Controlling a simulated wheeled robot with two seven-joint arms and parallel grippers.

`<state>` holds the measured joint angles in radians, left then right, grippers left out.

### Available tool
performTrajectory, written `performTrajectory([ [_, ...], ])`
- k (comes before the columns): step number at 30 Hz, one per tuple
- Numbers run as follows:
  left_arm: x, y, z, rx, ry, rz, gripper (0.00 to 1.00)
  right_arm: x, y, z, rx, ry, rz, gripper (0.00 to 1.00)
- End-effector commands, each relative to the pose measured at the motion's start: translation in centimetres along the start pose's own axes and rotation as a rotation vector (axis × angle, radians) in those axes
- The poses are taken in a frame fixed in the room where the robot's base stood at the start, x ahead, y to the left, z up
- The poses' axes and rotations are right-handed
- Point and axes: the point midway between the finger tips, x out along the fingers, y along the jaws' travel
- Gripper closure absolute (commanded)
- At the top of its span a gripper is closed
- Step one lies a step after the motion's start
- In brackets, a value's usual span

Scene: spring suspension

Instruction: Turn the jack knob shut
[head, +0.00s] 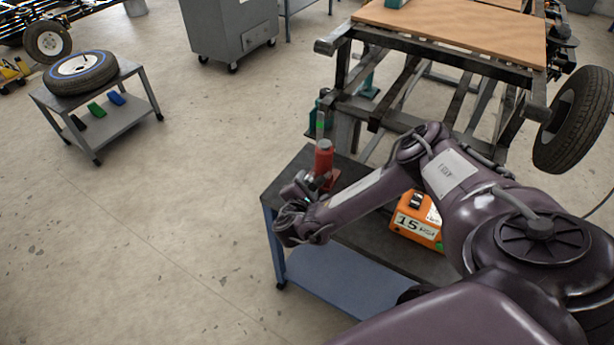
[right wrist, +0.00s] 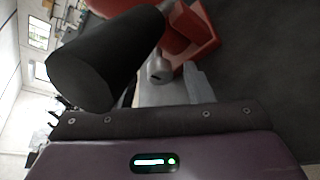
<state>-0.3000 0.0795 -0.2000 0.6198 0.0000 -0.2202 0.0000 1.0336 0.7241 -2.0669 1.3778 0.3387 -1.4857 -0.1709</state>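The red bottle jack (head: 323,160) stands upright on the dark top of a cart in the head view. The right wrist view shows part of its red base (right wrist: 195,35) close up. A small grey metal knob (right wrist: 158,68) sticks out low on the jack, in front of my right gripper. My right gripper (head: 302,190) is beside the jack at the cart's left edge. One grey finger (right wrist: 196,82) shows just right of the knob; the other is not clear, and I cannot tell whether they grip it. A thick black cylinder (right wrist: 105,60) blocks the left part. My left gripper is not in view.
An orange box marked 15 (head: 417,222) lies on the cart (head: 375,245), partly behind my right arm. A vehicle frame (head: 440,75) with a wheel (head: 577,120) stands behind. A small table with a tyre (head: 80,73) is far left.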

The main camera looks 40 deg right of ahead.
Motion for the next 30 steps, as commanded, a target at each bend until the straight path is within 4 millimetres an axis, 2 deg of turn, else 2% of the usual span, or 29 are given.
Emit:
performTrajectory([
  [10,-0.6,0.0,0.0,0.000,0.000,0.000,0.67,-0.5,0.2,0.1,-0.002,0.002,0.000,0.53],
  [21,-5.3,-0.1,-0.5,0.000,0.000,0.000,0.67,-5.8,0.4,0.3,-0.003,0.003,0.000,0.53],
  [25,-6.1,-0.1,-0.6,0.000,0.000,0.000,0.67,-7.2,0.3,0.2,-0.001,0.001,-0.001,0.53],
  [30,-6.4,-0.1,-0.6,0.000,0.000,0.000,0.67,-7.8,0.0,0.0,-0.001,0.000,0.000,0.53],
])
